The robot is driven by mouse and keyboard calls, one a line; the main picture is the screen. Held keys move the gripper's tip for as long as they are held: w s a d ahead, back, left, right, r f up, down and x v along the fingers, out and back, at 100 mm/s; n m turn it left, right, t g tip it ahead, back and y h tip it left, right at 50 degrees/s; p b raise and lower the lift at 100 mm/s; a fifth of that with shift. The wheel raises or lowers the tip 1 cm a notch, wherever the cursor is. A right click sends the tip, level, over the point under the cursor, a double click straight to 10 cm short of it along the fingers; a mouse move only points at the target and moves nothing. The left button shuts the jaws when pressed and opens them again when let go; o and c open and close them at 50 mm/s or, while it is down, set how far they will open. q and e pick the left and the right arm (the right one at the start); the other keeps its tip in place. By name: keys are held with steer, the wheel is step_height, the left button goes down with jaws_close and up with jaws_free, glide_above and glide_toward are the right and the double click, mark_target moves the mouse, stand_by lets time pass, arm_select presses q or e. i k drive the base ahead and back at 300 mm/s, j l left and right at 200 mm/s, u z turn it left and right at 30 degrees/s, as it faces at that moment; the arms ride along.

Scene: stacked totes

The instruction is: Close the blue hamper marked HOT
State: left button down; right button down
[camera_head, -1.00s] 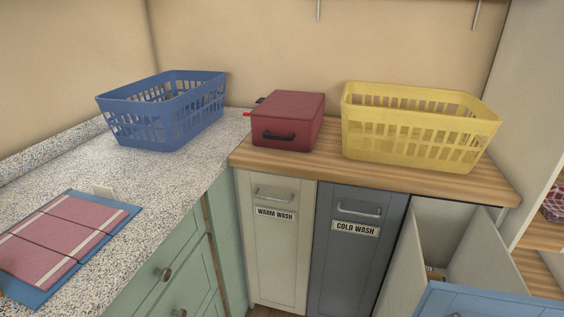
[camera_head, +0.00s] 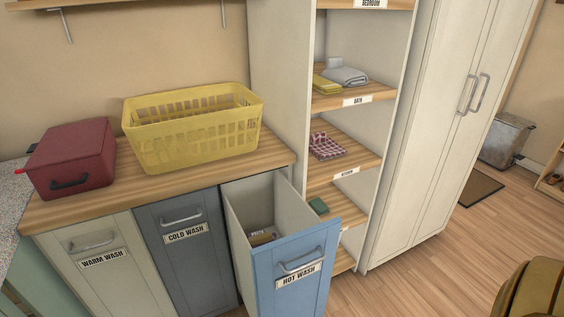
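The blue hamper marked HOT WASH (camera_head: 308,297) is a pull-out bin at the right end of the counter. It stands well open, its blue front out past the other hamper fronts. Its pale inside shows, with a small brownish item (camera_head: 262,238) low in it. A metal handle (camera_head: 301,264) sits on the front above the label. Neither of my grippers is in view.
The grey COLD WASH hamper (camera_head: 192,260) and the cream WARM WASH hamper (camera_head: 110,285) are shut to its left. A yellow basket (camera_head: 196,140) and red box (camera_head: 70,158) stand on the wooden counter. Open shelves (camera_head: 350,158) adjoin the hamper's right. Wood floor (camera_head: 440,275) is free at right.

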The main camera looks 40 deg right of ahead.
mark_target(273, 270)
steer(key=z, duration=1.25)
